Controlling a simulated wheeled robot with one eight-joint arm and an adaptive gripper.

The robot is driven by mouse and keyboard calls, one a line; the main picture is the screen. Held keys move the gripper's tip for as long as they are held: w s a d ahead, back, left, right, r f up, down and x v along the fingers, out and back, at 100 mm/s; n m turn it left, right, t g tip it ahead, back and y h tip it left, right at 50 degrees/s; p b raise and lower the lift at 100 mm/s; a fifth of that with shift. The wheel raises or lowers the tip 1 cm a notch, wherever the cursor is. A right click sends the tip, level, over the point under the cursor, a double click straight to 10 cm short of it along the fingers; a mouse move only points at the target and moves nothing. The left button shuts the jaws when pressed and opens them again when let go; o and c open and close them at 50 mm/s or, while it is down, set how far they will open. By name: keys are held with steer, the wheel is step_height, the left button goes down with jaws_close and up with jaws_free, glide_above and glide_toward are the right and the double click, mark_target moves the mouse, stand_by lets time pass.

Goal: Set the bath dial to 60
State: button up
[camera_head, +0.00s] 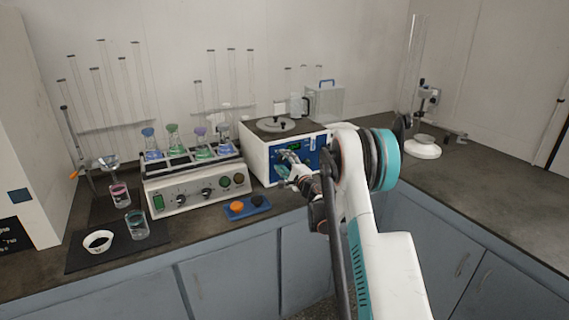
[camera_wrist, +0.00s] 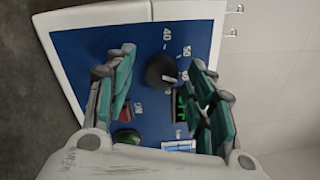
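The bath (camera_head: 254,152) is a white box with a blue front panel, standing on the bench in the middle of the head view. In the wrist view its blue panel (camera_wrist: 85,50) carries a black dial (camera_wrist: 162,71) with a light pointer mark. Numbers 40 and 50 are printed beside the dial; a further number is partly hidden by a finger. My gripper (camera_wrist: 160,95) is open in front of the panel, with one teal finger on each side of the dial. I see no clear contact with it. In the head view my gripper (camera_head: 290,165) is at the panel.
The panel also has a green display (camera_wrist: 181,105), a green button (camera_wrist: 126,139) and a red switch (camera_wrist: 124,112). A flask rack unit (camera_head: 196,187) stands left of the bath. A blue tray (camera_head: 247,207) lies in front. The bench at right is mostly clear.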

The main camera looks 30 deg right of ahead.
steer(key=s, duration=1.2)
steer(key=shift+f, duration=0.45)
steer(key=shift+a, duration=0.1)
